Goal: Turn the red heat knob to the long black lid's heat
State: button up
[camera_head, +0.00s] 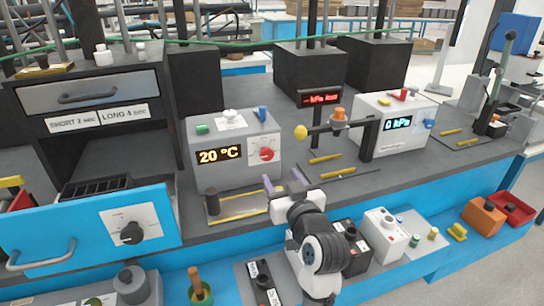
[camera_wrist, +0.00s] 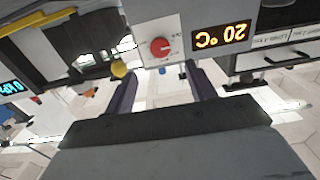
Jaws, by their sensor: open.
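The red heat knob (camera_head: 267,154) is on the front of a white box (camera_head: 215,178) with a display reading 20 °C (camera_head: 220,155). In the wrist view, the red knob (camera_wrist: 159,48) and the display (camera_wrist: 221,36) appear upside down. My gripper (camera_head: 283,180) is open and empty, in front of and slightly below the knob, apart from it. In the wrist view its two fingers (camera_wrist: 161,88) stand wide apart, with the knob beyond them and roughly centred between. I cannot pick out a long black lid, nor read a heat for one.
A dark cabinet (camera_head: 88,96) with labels "SHORT 2 sec" and "LONG 4 sec" stands at left. Below it is an open blue drawer (camera_head: 80,235) with a black knob (camera_head: 132,232). A kPa box (camera_head: 390,115) stands right.

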aim_at(268, 156)
jog(key=p+x, duration=0.1)
jog(key=x, duration=0.8)
jog(key=shift+p, duration=0.4)
jog(key=c, duration=0.9)
jog(key=shift+c, duration=0.2)
jog(key=shift+m, duration=0.3)
jog(key=m+p, duration=0.3)
jog(key=m, duration=0.1)
jog(key=shift+r, duration=0.1)
jog(key=shift+m+p, duration=1.15)
jog(key=shift+m, duration=0.95)
